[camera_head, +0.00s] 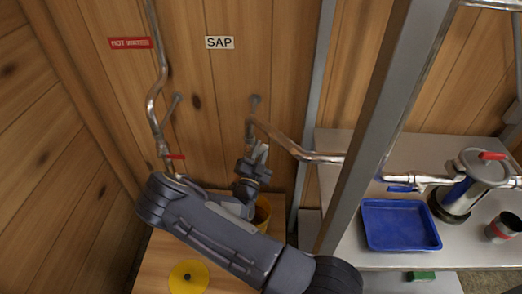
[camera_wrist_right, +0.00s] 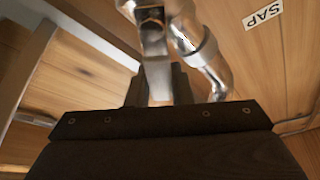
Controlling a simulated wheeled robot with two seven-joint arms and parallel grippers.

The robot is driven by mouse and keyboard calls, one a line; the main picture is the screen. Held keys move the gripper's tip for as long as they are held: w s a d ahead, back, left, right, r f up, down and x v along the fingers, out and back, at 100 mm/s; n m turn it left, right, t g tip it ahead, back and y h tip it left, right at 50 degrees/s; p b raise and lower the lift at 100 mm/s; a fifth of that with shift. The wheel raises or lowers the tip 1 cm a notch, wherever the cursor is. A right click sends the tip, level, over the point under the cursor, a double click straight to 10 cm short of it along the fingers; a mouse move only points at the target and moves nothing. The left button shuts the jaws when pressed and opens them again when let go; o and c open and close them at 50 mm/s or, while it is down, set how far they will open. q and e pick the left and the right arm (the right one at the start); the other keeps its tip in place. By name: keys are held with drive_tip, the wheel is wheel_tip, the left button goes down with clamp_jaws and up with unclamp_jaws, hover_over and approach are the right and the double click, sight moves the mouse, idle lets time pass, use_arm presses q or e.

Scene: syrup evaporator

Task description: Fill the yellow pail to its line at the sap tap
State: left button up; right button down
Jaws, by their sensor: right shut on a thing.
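The yellow pail (camera_head: 263,213) stands on the wooden bench below the sap tap. Most of it is hidden behind my right arm, and neither its line nor any liquid inside can be seen. The sap tap (camera_head: 254,126) is a metal pipe on the wall under the SAP sign (camera_head: 219,42); the tap also shows close up in the right wrist view (camera_wrist_right: 185,35). My right gripper (camera_head: 257,158) is shut on the tap's metal lever (camera_wrist_right: 158,78), above the pail. My left gripper is not in view.
A yellow disc (camera_head: 188,278) with a dark centre lies on the bench. A hot water pipe (camera_head: 157,100) with a red handle is at left. A grey post (camera_head: 385,120) stands right of my arm. Beyond it, a counter holds a blue tray (camera_head: 400,224) and a metal vessel (camera_head: 462,197).

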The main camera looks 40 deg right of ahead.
drive_tip(key=c, duration=1.3)
unclamp_jaws()
